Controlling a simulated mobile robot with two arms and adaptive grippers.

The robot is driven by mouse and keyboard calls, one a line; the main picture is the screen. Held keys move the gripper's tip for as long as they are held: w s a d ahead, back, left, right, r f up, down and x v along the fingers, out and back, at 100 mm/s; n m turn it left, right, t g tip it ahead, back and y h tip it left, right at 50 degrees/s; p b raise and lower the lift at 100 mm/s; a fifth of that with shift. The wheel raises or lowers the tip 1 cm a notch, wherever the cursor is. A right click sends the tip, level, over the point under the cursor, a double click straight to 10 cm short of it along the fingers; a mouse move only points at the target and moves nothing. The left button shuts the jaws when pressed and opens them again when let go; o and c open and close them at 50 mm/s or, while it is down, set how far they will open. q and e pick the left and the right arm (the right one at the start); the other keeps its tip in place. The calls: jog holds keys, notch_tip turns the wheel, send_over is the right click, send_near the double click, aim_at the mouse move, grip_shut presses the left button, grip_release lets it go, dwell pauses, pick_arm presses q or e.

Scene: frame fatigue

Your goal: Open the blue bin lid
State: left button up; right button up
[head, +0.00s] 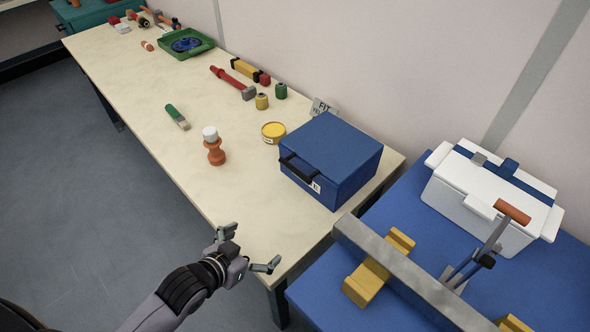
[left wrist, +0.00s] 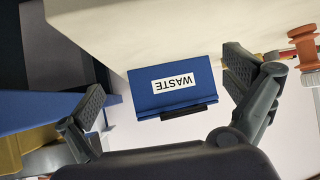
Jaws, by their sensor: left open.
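The blue bin (head: 345,150) stands on the near right end of the cream workbench. Its lid looks shut, and a black handle (head: 301,168) is on its front. In the left wrist view the bin (left wrist: 160,98) shows its front with a white WASTE label (left wrist: 174,83) and the black handle (left wrist: 184,112) on it. The label is upside down there. My left gripper (head: 249,248) is open and empty at the front edge of the workbench, apart from the bin. In the left wrist view the bin lies between its spread fingers (left wrist: 168,88). My right gripper is out of view.
A yellow tin (head: 273,132) and an orange bottle with white cap (head: 214,150) stand left of the bin. On the blue table (head: 545,290), a grey bar (head: 410,278) lies on yellow blocks beside a white box (head: 470,192). The workbench (head: 245,195) is clear before the bin.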

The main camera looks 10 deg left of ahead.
pick_arm(q)
jog(key=w+r+t+h, duration=0.1)
jog(key=w+a+m+t+h, duration=0.1)
jog(key=w+r+t+h, duration=0.1)
jog(key=w, duration=0.1)
jog(key=shift+a+r, duration=0.15)
jog(key=shift+r, duration=0.2)
notch_tip(320, 180, up, 3)
jog(key=a+m+t+h, duration=0.1)
jog(key=a+t+h, duration=0.1)
jog(key=a+h, duration=0.1)
jog(key=p, duration=0.1)
send_near(295, 168)
jog(key=shift+m, duration=0.3)
jog(key=x, duration=1)
jog(key=shift+f, duration=0.4)
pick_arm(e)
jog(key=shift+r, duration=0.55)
pick_arm(q)
jog(key=shift+c, duration=0.6)
